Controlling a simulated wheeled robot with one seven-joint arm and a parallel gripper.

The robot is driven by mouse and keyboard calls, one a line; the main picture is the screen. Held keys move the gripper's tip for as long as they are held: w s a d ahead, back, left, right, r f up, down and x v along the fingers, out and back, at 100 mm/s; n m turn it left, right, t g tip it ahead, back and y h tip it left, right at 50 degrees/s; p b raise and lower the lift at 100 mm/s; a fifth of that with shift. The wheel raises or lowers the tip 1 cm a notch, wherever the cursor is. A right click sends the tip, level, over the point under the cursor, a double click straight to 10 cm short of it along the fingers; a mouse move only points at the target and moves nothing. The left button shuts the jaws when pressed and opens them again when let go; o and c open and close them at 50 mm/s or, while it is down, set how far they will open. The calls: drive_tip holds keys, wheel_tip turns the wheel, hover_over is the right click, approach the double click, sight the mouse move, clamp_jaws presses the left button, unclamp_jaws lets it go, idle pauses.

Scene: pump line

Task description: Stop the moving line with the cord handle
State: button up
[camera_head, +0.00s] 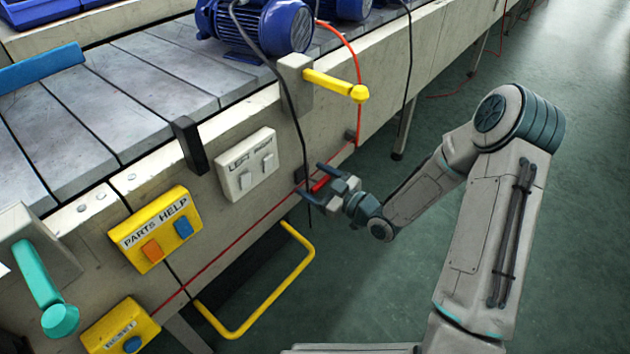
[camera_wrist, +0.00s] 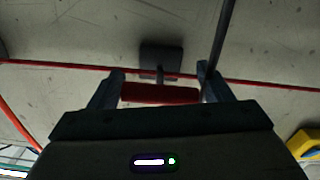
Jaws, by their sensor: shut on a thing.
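The red cord handle (camera_head: 320,184) is a short red bar at the side of the conveyor, in front of the red cord (camera_head: 235,240). In the wrist view the handle (camera_wrist: 160,93) lies crosswise on a dark mount (camera_wrist: 161,58). My gripper (camera_head: 313,181) has a finger at each end of the handle and is shut on it. A black cable (camera_head: 290,100) hangs down past my gripper. In the wrist view the cable (camera_wrist: 220,45) runs down beside the right finger; whether it is pinched there I cannot tell. The conveyor (camera_head: 150,75) carries blue motors (camera_head: 262,28).
A yellow lever (camera_head: 335,84) sticks out above my gripper. A white switch plate (camera_head: 247,163), a yellow PARTS HELP box (camera_head: 156,229) and a yellow RESET box (camera_head: 120,328) are to the left. A yellow rail (camera_head: 262,307) juts out below.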

sight(323, 186)
drive_tip(key=shift+v, duration=1.55)
drive_tip(key=o, duration=1.4)
drive_tip(key=p+v, duration=0.3)
drive_tip(key=v, duration=1.1)
drive_tip(key=shift+w, duration=0.1)
